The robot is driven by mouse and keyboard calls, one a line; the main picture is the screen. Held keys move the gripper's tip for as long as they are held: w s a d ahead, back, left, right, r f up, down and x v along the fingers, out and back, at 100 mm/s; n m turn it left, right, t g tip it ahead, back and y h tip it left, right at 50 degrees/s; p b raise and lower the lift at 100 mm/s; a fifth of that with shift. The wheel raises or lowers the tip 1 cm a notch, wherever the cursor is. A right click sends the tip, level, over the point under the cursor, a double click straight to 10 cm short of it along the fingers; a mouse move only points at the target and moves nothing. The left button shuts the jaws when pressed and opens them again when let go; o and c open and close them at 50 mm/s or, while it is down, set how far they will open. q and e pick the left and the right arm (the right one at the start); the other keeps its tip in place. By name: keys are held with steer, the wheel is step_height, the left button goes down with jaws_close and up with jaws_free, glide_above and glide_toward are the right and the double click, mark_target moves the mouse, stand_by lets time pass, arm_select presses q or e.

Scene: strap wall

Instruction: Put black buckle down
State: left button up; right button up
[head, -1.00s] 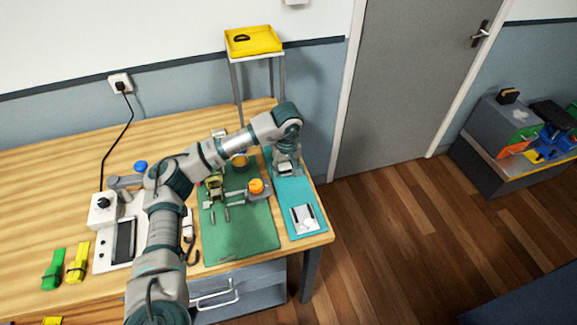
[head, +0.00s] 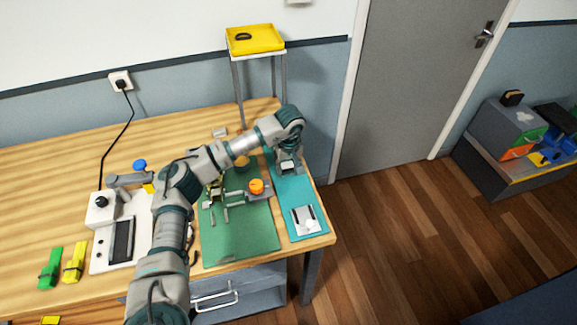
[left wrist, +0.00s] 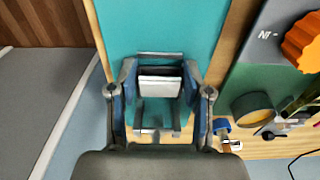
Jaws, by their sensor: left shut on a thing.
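My left gripper (head: 287,168) is low over the far part of the teal mat (head: 290,195), at the right end of the bench. In the left wrist view my left gripper (left wrist: 160,88) has its blue pads shut on a small buckle (left wrist: 160,82). The buckle shows a grey frame, a pale block and a dark strip; it does not look wholly black. I cannot tell whether it touches the mat. The teal mat (left wrist: 125,28) also fills the wrist view behind it. My right gripper is not in view.
A silver plate (head: 304,219) lies on the near teal mat. The green mat (head: 238,237) beside it holds a fixture with an orange knob (head: 256,186). A yellow tray (head: 262,42) with a black loop stands behind. Green (head: 50,267) and yellow (head: 75,262) straps lie left.

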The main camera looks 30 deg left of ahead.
arm_select(q)
steer(key=shift+s+d+f, duration=0.1)
steer(key=shift+s+f, duration=0.05)
steer(key=shift+f, duration=0.4)
steer(key=o, duration=1.2)
steer(key=shift+f, duration=0.15)
steer(key=shift+o, duration=0.3)
steer(key=shift+f, duration=0.1)
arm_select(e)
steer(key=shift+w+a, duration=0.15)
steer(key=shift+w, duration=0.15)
arm_select(q)
steer(key=shift+r, duration=0.3)
steer(key=shift+r, duration=0.3)
step_height(320, 180, up, 13)
steer(key=p, duration=0.2)
steer(key=shift+s+d+f, duration=0.2)
steer(key=shift+d, duration=0.1)
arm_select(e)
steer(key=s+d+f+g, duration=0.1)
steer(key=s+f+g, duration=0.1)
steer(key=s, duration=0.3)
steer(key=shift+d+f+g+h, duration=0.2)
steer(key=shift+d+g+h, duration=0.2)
